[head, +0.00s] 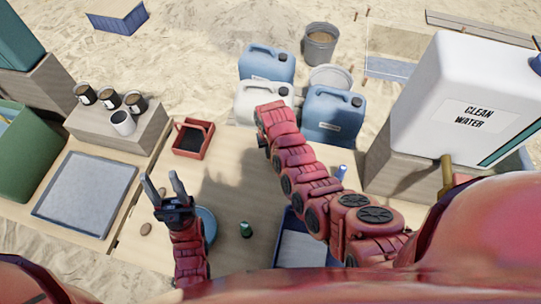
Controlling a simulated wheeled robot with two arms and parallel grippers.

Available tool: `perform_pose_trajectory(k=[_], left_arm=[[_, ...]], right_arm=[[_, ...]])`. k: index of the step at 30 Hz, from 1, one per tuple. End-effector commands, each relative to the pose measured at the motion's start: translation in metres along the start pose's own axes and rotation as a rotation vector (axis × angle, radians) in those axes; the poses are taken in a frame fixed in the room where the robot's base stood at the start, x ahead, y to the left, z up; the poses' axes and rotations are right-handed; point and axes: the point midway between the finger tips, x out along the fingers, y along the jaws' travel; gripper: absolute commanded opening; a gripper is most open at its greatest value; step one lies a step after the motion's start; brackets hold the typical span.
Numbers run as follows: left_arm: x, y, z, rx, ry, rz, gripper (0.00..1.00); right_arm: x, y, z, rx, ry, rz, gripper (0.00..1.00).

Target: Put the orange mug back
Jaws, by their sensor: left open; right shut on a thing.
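No orange mug can be made out in the head view. My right arm reaches from the lower right to the white jerrycan. Its gripper is hidden behind the arm, so anything it holds is hidden too.
A red tray (208,139) with a dark inside sits at the table's back. Blue jerrycans (334,112), a white jerrycan (253,97) and buckets (319,45) stand beyond. A clean water tank (463,95) is at the right. A blue plate (207,224) lies beside my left wrist.

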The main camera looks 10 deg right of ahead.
Motion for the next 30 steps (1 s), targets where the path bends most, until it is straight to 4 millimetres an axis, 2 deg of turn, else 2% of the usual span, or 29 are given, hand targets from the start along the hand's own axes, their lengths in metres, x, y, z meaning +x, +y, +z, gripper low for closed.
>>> perform_pose_trajectory(k=[7,16,30], left_arm=[[0.004,0.000,-0.001,0.000,0.000,0.000,0.50],[0.007,0.000,-0.001,0.000,0.000,0.000,0.50],[0.006,0.000,-0.001,0.000,0.000,0.000,0.50]], right_arm=[[0.005,0.003,-0.003,0.001,-0.007,0.000,0.00],[0.031,0.003,-0.003,-0.002,-0.006,0.001,0.00],[0.037,0.003,-0.003,0.002,-0.003,0.000,0.00]])
